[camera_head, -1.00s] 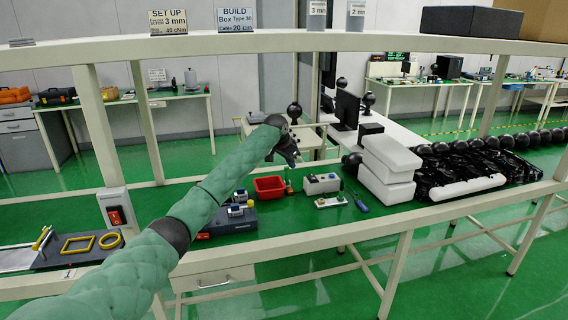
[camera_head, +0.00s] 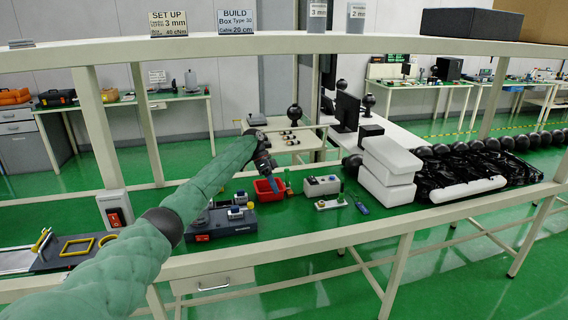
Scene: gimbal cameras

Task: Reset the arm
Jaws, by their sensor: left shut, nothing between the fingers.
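My left arm, in a green quilted sleeve, reaches in from the lower left over the workbench (camera_head: 330,228). I cannot tell whether the fingertips touch the bin. My right gripper is not in view.
Right of the bin are a grey box (camera_head: 322,185), a small board (camera_head: 330,204) and a blue-handled screwdriver (camera_head: 360,206). White foam blocks (camera_head: 390,160) stand further right. A dark device (camera_head: 220,222) sits left. A shelf beam (camera_head: 280,42) crosses above.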

